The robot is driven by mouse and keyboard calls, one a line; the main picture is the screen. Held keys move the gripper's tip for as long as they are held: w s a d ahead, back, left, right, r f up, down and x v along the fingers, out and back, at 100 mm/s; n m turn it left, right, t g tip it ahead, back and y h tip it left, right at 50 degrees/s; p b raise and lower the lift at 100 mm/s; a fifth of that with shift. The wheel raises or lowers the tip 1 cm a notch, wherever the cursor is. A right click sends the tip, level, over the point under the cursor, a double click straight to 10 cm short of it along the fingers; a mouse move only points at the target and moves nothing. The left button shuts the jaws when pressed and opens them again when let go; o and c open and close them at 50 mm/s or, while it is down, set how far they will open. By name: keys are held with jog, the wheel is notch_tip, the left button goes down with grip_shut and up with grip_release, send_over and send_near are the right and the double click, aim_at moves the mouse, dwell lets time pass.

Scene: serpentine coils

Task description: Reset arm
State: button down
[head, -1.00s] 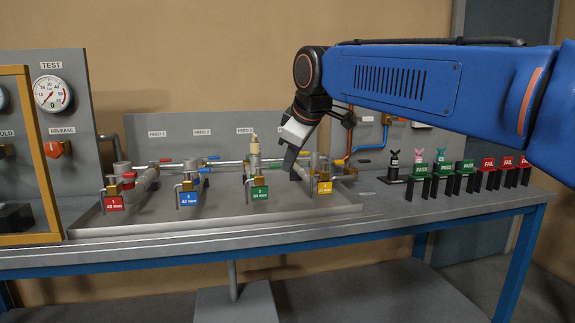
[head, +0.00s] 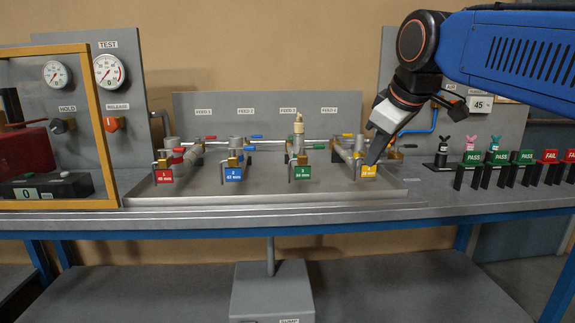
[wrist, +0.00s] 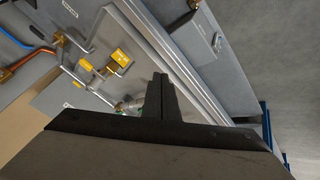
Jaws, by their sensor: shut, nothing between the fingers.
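My blue arm (head: 515,55) reaches in from the upper right in the head view. My gripper (head: 372,158) points down and left, its dark fingertips in front of or beside the yellow-tagged station 4 (head: 366,171). Whether it touches the fitting there cannot be told. In the wrist view my gripper (wrist: 160,82) shows its dark fingers together with nothing held.
A shallow grey tray (head: 260,198) carries the numbered stations, with a cream fitting (head: 298,128) upright at station 3. A gold-framed enclosure (head: 105,130) stands at left. Green PASS stands (head: 497,158), red FAIL stands (head: 549,156) and small figures line the right side. The bench's front strip is clear.

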jog(key=s+d+f+m, duration=0.2)
jog(key=s+f+m, duration=0.1)
jog(key=s+f, duration=0.4)
jog(key=s+d+f+m+g, duration=0.1)
jog(key=s+d+f+m, duration=0.2)
jog(key=s+f, duration=0.4)
jog(key=s+d+f+m+g+h, duration=0.1)
jog(key=s+f, duration=0.5)
jog(key=f, duration=1)
jog(key=shift+s+d+f+m, duration=0.3)
jog(key=shift+s+d+m, duration=0.1)
jog(key=shift+d+m, duration=0.5)
